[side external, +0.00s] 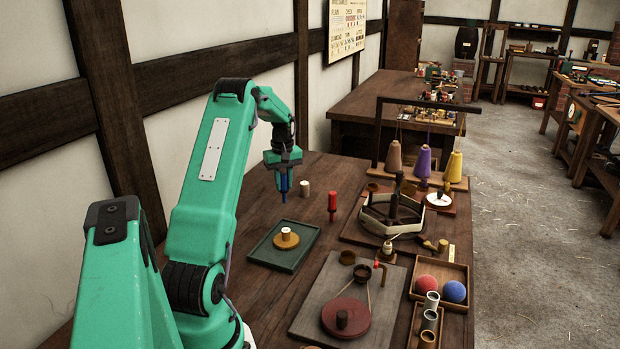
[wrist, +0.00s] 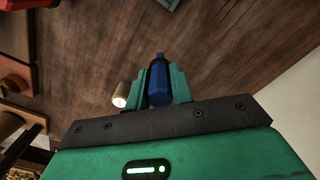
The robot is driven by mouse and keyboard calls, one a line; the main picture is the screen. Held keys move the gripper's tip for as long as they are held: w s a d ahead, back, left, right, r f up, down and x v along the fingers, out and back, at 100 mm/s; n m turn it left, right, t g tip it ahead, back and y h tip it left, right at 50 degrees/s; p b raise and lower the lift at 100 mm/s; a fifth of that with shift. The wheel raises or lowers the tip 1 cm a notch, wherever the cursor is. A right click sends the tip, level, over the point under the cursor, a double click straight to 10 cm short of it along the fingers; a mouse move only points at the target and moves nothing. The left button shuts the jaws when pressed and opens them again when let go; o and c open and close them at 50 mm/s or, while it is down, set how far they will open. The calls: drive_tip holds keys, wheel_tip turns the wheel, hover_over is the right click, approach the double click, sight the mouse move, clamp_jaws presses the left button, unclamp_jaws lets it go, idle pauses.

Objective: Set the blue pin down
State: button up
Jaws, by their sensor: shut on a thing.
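My gripper (side external: 284,171) points down over the far left part of the wooden table. It is shut on the blue pin (side external: 284,186), which hangs upright below the jaws. In the wrist view the blue pin (wrist: 159,82) lies between the two green fingers of my gripper (wrist: 160,92). I cannot tell whether the pin's lower end touches the table. A red pin (side external: 332,204) stands upright on the table to the right, apart from my gripper.
A pale cylinder (side external: 305,188) stands close beside the blue pin; it also shows in the wrist view (wrist: 121,96). A green tray (side external: 262,261) holding a round tan piece (side external: 285,241) lies nearer. A wooden winder (side external: 391,214) and cone spools (side external: 424,165) stand to the right.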

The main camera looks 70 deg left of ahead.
sight(284, 189)
drive_tip(key=shift+f, duration=1.5)
drive_tip(key=o, duration=0.9)
drive_tip(key=shift+f, duration=0.15)
drive_tip(key=shift+o, duration=0.2)
wheel_tip(284, 189, up, 12)
drive_tip(key=shift+r, duration=0.15)
